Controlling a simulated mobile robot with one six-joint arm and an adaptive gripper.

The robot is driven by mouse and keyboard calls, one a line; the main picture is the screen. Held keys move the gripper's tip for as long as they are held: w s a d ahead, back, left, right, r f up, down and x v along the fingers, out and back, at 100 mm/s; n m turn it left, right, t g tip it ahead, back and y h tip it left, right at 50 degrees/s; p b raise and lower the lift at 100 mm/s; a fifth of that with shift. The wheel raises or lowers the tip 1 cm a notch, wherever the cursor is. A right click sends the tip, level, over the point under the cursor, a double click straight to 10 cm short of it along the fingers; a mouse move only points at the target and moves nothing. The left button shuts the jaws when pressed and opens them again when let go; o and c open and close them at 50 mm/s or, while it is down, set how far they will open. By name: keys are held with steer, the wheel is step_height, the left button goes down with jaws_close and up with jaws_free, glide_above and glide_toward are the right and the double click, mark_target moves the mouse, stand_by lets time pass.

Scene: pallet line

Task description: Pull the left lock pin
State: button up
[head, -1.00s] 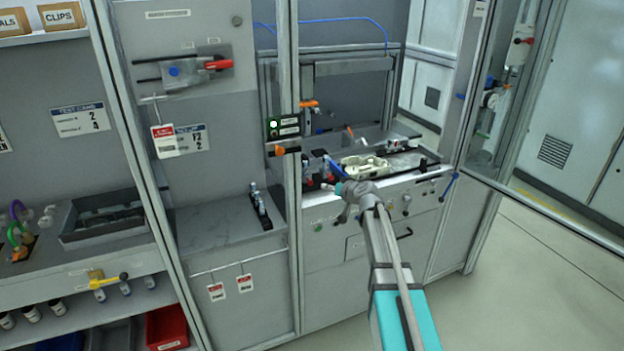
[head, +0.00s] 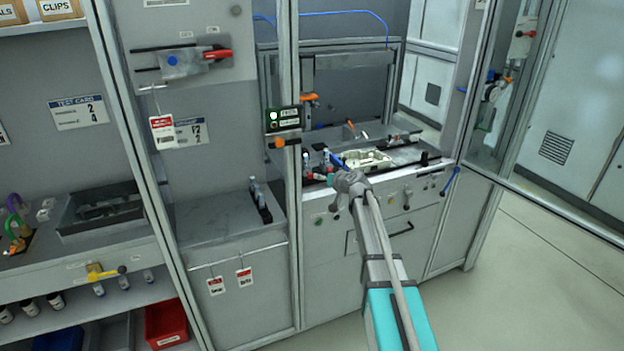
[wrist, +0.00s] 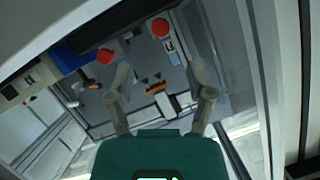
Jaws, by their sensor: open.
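Two round red knobs, which look like pin heads, show in the wrist view: one red knob (wrist: 160,28) ahead of the fingers near the top middle, and another red knob (wrist: 105,56) to its left. I cannot tell for sure which is the left lock pin. My gripper (wrist: 160,75) is open, its two grey fingers spread with nothing held between them. Both knobs are apart from the fingers. In the head view my arm reaches into the open bay, and its wrist hides the gripper's surroundings. A pale fixture part (head: 366,160) sits on the bay's deck just beyond it.
An open glazed door (head: 565,130) is at the right. A blue handle (head: 450,181) sticks out at the bay's front right. The floor at right is clear.

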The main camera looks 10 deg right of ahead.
mark_target(312, 175)
steer(key=b+x, duration=0.2)
steer(key=x, duration=0.6)
steer(key=shift+w+a+b, duration=0.15)
steer(key=shift+w+b, duration=0.1)
steer(key=shift+b, duration=0.05)
jaws_close()
